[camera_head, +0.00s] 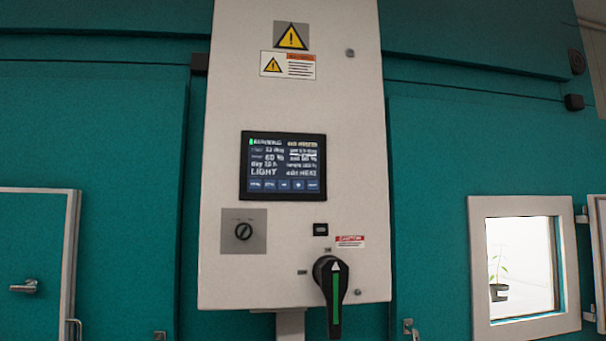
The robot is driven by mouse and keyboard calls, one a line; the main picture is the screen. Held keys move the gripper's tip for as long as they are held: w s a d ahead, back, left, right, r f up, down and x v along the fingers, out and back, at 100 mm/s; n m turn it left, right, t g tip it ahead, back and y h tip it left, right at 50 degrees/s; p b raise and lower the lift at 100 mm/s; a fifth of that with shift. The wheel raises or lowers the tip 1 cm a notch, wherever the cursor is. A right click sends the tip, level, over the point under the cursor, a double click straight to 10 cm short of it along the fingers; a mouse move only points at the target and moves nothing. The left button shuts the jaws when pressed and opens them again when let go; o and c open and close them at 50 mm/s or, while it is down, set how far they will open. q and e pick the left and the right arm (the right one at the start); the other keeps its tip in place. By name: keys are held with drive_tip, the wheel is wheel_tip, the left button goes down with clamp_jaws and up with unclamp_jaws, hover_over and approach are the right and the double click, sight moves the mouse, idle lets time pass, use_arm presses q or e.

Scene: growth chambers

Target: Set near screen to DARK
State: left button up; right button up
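The near screen (283,166) is a dark touch panel set in a tall white control box (360,120). It shows several lines of text, with "LIGHT" readable at the lower left. A row of small buttons (284,185) runs along its bottom edge. The finer text is too small to read surely. Neither of my grippers shows in the head view.
Below the screen are a small rotary switch (243,231) and a large black handle (332,285) with a green stripe that sticks out. Teal walls flank the box. At right, a lit window (520,266) shows a potted plant (498,285). A door handle (24,286) is at left.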

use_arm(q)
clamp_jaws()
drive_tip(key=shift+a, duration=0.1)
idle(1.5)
